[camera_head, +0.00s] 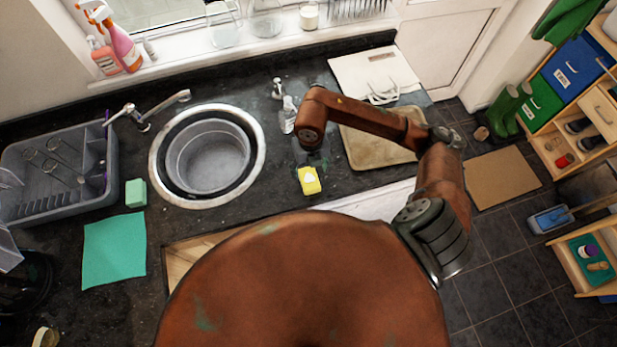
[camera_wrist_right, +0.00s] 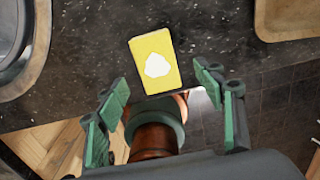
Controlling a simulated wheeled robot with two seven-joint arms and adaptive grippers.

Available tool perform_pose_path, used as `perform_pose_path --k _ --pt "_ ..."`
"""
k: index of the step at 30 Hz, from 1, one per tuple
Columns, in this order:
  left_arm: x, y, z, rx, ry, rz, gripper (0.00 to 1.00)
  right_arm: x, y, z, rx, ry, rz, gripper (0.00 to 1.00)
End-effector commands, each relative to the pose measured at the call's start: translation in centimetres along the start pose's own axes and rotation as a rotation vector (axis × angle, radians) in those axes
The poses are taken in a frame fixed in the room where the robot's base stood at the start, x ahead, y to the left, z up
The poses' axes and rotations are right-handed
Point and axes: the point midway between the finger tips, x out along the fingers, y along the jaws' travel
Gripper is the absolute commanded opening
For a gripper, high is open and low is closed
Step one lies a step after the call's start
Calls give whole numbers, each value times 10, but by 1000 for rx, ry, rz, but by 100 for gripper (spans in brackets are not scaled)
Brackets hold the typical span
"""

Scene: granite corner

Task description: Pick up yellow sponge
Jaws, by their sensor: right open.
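The yellow sponge (camera_head: 309,181) with a white patch on top lies on the dark granite counter, right of the round sink. In the right wrist view the sponge (camera_wrist_right: 154,60) lies just ahead of my right gripper (camera_wrist_right: 163,82), roughly centred between its green-padded fingers. These fingers are spread wide, with nothing between them. In the head view my right arm reaches in from the right, and its wrist hangs just above and behind the sponge; the fingers are hard to make out there. My left gripper is not in view.
The round sink (camera_head: 256,150) is left of the sponge. A green sponge (camera_head: 135,193), teal cloth (camera_head: 114,249) and grey dish rack (camera_head: 50,205) are on the left.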

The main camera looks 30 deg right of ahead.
Motion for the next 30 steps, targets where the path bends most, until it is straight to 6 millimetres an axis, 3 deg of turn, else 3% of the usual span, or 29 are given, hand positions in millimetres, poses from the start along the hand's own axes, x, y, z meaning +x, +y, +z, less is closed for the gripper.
perform_pose_path --k 15,23,30 --pt "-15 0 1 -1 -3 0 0 62 3 2 0 4 5 62" --pt "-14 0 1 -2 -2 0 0 65 3 2 -2 2 5 62" --pt "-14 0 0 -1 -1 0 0 65 3 2 -2 2 6 46"
